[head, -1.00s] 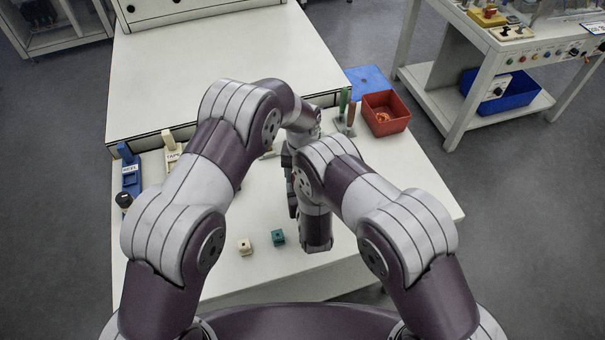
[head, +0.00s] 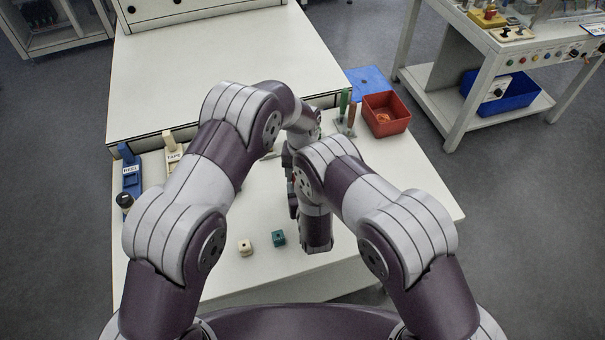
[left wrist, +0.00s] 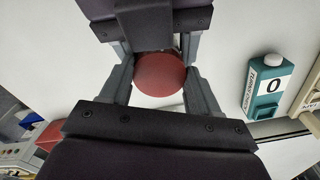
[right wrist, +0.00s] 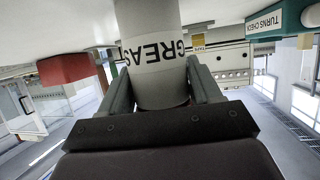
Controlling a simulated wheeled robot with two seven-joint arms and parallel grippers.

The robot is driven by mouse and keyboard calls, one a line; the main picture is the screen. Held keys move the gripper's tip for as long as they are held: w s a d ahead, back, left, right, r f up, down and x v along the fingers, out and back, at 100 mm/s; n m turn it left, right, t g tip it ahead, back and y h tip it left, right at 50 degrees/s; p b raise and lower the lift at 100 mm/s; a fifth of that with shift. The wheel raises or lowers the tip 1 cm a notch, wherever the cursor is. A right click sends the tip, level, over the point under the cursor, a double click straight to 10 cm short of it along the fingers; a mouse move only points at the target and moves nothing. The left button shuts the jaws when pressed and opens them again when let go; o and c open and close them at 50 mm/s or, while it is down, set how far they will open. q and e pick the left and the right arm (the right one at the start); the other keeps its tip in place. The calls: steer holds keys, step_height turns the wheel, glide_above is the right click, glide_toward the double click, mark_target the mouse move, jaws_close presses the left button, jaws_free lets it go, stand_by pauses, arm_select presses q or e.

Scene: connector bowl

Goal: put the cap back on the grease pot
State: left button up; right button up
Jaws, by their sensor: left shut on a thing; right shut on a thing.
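The grease pot (right wrist: 155,75) is a pale cylinder lettered "GREAS" in the right wrist view. My right gripper (right wrist: 160,92) is shut around it, one finger on each side. The cap (left wrist: 160,76) is a round red-brown disc in the left wrist view, seen face on. My left gripper (left wrist: 157,88) is shut on it, with my right gripper's dark body and fingers just beyond. The cap covers what lies under it, so I cannot tell whether it is seated on the pot or just above.
A red bin (head: 400,108) and upright green- and red-handled tools (head: 347,108) stand at the back right. A teal-and-white counter (left wrist: 269,86) stands close by. Blue (head: 131,178) and cream (head: 171,148) holders stand left.

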arm_select(q)
steer(key=shift+s+a+f, duration=0.25)
steer(key=shift+s+f, duration=0.4)
steer(key=shift+f, duration=0.2)
steer(key=o, duration=0.7)
steer(key=shift+w+d+r, duration=0.1)
steer(key=shift+w+r, duration=0.05)
steer(key=shift+r, duration=2.1)
steer(key=shift+w, duration=0.15)
steer(key=c, duration=1)
steer(key=shift+r, duration=0.1)
